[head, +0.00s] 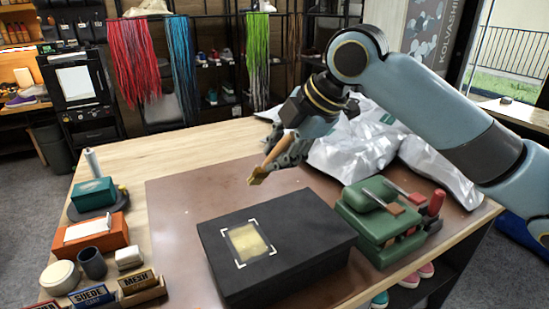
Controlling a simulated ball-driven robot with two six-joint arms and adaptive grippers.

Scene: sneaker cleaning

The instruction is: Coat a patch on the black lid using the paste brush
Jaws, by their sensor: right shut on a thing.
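The black lid (305,228) tops a dark box on the brown mat (170,205). White corner marks on the lid frame a patch (248,243) that has a pale yellow coat over most of it. My right gripper (284,152) is shut on the paste brush (260,176), whose tan tip points down and left. The brush is held above the lid's far edge, apart from the patch. The fingers partly hide the brush handle. My left gripper is out of view.
A green case (380,215) with brushes stands close right of the box. Silver bags (350,140) lie behind it. The mat's back left is clear.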

